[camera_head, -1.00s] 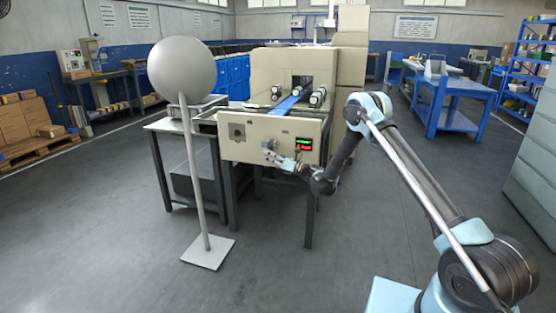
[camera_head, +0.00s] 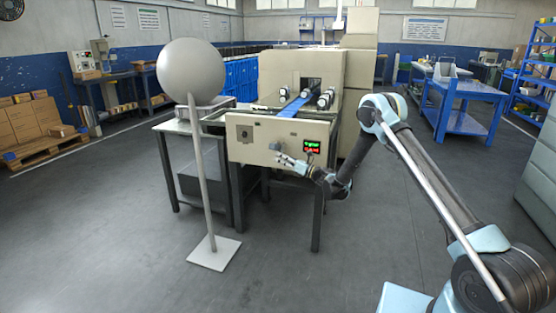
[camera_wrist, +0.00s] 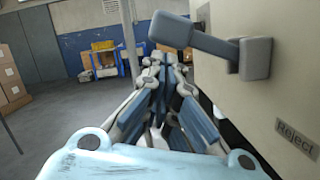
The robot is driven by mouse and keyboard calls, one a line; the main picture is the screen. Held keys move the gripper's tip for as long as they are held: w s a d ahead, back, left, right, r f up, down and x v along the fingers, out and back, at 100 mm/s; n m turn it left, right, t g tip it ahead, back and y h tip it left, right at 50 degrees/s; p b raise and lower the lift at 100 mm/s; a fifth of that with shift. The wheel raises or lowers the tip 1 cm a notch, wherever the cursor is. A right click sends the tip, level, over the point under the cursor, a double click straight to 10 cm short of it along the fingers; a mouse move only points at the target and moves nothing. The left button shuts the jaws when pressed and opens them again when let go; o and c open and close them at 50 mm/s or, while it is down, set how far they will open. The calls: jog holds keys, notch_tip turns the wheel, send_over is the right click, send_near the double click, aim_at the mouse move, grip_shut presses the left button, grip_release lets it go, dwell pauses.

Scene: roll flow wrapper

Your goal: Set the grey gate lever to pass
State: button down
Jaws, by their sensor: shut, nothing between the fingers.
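The grey gate lever (camera_wrist: 215,42) shows in the wrist view at upper right. Its block-shaped knob (camera_wrist: 171,30) points to the left and its base is fixed to a beige panel (camera_wrist: 270,105). A "Reject" label (camera_wrist: 297,138) is on the panel, lower right in that view. My gripper (camera_wrist: 165,62) is shut and empty, with its fingertips just below the knob in the picture; I cannot tell whether they touch it. In the head view my gripper (camera_head: 281,159) is in front of the machine's front panel (camera_head: 255,150), close to the small lever (camera_head: 275,147).
A grey sphere on a stand (camera_head: 191,72) is at the left, in front of a side table (camera_head: 172,127).

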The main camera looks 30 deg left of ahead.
jog(key=v, duration=0.8)
jog(key=shift+d, duration=0.1)
jog(key=w+d+r+n+t+h, duration=0.15)
jog(key=d+r+n+h, duration=0.4)
jog(key=d+r, duration=0.75)
jog(key=s+d+r+n+t+h, duration=0.1)
jog(key=s+d+r+n+h, duration=0.2)
jog(key=d, duration=0.6)
jog(key=s+d+r+n, duration=0.2)
jog(key=d+r+n, duration=0.2)
jog(key=d, duration=0.4)
jog(key=s+d+f+n+t+h, duration=0.1)
jog(key=s+d+n+h, duration=0.15)
jog(key=s+d, duration=0.55)
jog(key=s+d+n+h, duration=0.2)
jog(key=s+d+h, duration=0.15)
jog(key=d, duration=0.75)
jog(key=s+d+f+n+h, duration=0.2)
jog(key=s+d+f, duration=0.3)
jog(key=s+d, duration=0.5)
jog(key=s+d+f+n+h, duration=0.2)
jog(key=s+d+f+h, duration=0.2)
jog(key=s+d, duration=0.6)
jog(key=shift+d+f, duration=0.2)
jog(key=shift+f, duration=0.4)
